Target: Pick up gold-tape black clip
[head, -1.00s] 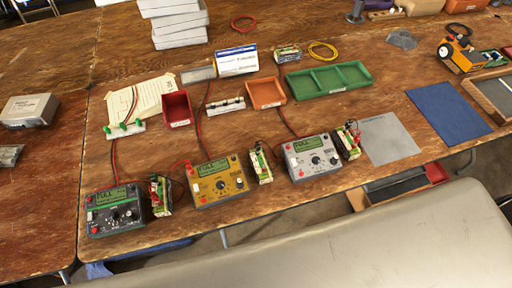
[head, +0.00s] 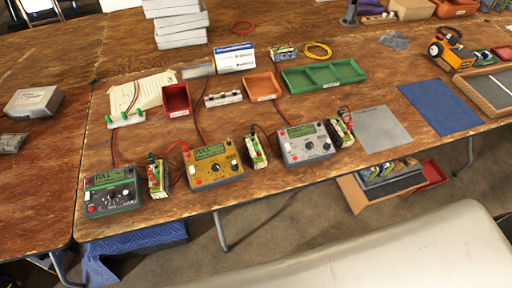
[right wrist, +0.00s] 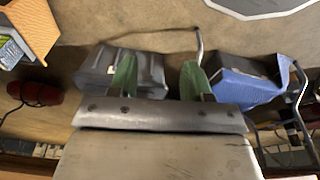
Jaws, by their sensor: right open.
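Three chargers stand along the front edge of the wooden table in the head view: a dark green-trimmed one (head: 112,192), a gold one (head: 213,162) and a silver one (head: 305,145). Small battery packs with leads and clips stand beside them: one pack (head: 157,176) right of the dark charger, one pack (head: 255,150) right of the gold charger, one pack (head: 341,130) right of the silver charger. The clips are too small to tell which one is black with gold tape. My right gripper (right wrist: 160,78) is open and empty in the right wrist view. My left gripper is not in view.
A red tray (head: 177,98), orange tray (head: 262,87) and green tray (head: 324,77) stand behind the chargers. A grey mat (head: 384,125) and blue mat (head: 439,106) lie to the right. Below the table are a blue cloth (head: 130,245) and an open box (head: 352,196).

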